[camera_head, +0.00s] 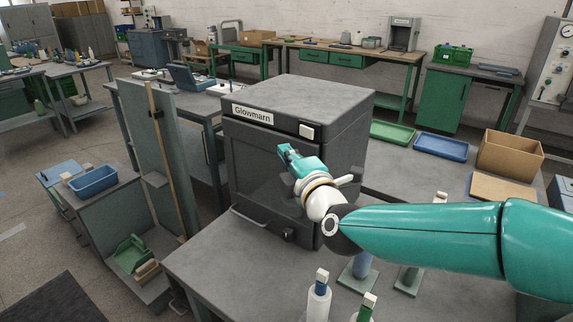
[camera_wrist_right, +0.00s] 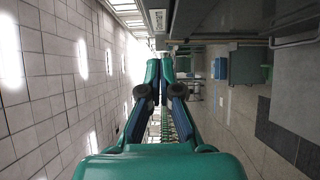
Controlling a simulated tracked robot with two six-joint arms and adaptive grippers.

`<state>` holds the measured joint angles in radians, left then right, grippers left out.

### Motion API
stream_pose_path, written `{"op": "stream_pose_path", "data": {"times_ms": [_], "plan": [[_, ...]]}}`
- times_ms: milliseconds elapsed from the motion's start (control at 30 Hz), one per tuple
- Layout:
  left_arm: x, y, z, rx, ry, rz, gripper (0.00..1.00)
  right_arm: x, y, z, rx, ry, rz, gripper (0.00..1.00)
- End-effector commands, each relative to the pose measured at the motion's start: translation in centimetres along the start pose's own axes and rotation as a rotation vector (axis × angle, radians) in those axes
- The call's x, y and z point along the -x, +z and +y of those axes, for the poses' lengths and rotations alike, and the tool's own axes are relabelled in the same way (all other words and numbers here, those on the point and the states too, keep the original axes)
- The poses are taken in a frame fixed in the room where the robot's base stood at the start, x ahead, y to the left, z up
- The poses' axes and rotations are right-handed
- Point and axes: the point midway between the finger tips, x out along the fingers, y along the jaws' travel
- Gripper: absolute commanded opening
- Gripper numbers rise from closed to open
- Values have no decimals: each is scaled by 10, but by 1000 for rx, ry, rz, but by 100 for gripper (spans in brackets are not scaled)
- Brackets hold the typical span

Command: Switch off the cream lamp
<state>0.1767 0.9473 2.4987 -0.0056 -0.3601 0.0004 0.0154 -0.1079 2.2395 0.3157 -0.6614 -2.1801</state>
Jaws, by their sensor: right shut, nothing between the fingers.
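A small cream square (camera_head: 306,131), which looks like the cream lamp, sits at the upper right of the front of a dark grey box-shaped machine with a "Glowmarn" label (camera_head: 252,114). Whether it is lit I cannot tell. My right gripper (camera_head: 286,149) is in front of the machine's front face, a little below and left of the cream square, and looks apart from it. Its fingers are shut and empty; they also show in the right wrist view (camera_wrist_right: 160,68). The cream square cannot be made out in the wrist view. My left gripper is not in view.
The machine (camera_head: 318,92) stands on a grey table (camera_head: 215,278), with a handle and dark knob (camera_head: 288,234) low on its front. Several bottles, including a white one (camera_head: 319,299), stand below my right arm. Green (camera_head: 392,134) and blue (camera_head: 440,145) trays and an open cardboard box (camera_head: 510,152) lie beyond.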

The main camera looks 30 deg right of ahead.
Motion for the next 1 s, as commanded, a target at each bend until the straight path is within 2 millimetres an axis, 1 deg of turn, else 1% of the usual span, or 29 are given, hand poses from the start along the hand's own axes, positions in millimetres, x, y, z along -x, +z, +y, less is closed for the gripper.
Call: {"op": "stream_pose_path", "data": {"times_ms": [33,100,200,333,467,900,1000], "plan": [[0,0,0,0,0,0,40,11,-5,1,-2,2,3,0],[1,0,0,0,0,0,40,23,-10,2,-1,2,3,0],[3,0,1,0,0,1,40,37,-15,1,-1,1,2,0],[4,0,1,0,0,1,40,47,-18,1,-1,1,-1,0],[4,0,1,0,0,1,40,50,-19,0,1,0,-1,0],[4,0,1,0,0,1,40,50,-18,0,0,0,-3,0],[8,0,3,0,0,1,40,50,-18,5,0,0,-3,0]]}}
